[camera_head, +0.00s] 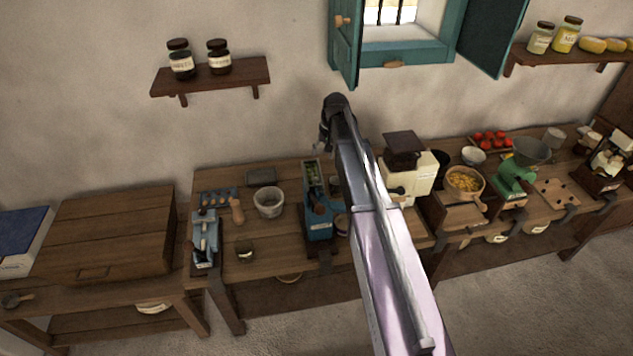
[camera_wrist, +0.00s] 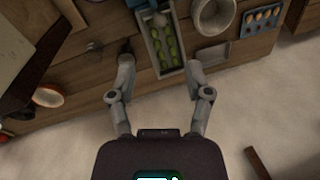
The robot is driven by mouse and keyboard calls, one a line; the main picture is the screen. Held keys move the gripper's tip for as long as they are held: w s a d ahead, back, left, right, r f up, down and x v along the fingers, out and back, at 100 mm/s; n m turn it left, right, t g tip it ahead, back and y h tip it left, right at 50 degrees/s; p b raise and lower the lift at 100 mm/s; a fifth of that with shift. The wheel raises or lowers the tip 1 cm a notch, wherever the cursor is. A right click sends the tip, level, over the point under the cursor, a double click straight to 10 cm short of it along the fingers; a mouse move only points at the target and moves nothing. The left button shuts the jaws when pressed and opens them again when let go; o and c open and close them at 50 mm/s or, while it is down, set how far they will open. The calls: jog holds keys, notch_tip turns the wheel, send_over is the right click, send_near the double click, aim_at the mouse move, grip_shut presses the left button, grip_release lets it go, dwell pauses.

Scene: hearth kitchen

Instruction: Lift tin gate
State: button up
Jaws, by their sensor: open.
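A blue bench device (camera_head: 318,222) stands near the middle of the worktop, with a narrow grey metal tray (camera_head: 306,180) of green pieces reaching back from it. The tray also shows in the wrist view (camera_wrist: 150,45), with several green pieces in a row. I cannot single out a tin gate with certainty; the tray has thin metal walls. My gripper (camera_wrist: 160,64) is open and empty, its two fingers apart on either side of the tray's end in that view. Contact is not visible. In the head view my gripper (camera_head: 325,138) hangs near the wall, beyond the device, mostly hidden by my arm.
A grey pot (camera_head: 268,203) and a blue tray of small oval pieces (camera_head: 218,197) stand left of the device. A cream grinder (camera_head: 411,178) is right of it. The open teal shutter (camera_head: 345,40) and wall shelf (camera_head: 212,78) are above. The back wall is close.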

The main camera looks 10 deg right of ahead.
aim_at(316, 178)
jog(key=shift+w+a+f+b, duration=0.1)
jog(key=shift+a+f+b, duration=0.3)
jog(key=shift+f+b, duration=1.65)
jog(key=shift+w+a+f+b, duration=0.1)
jog(key=shift+a+f+b, duration=0.3)
jog(key=shift+f+b, duration=1.7)
jog(key=shift+w+a+f+b, duration=0.1)
jog(key=shift+a+f+b, duration=0.3)
jog(key=shift+f+b, duration=1.65)
jog(key=shift+f, duration=0.1)
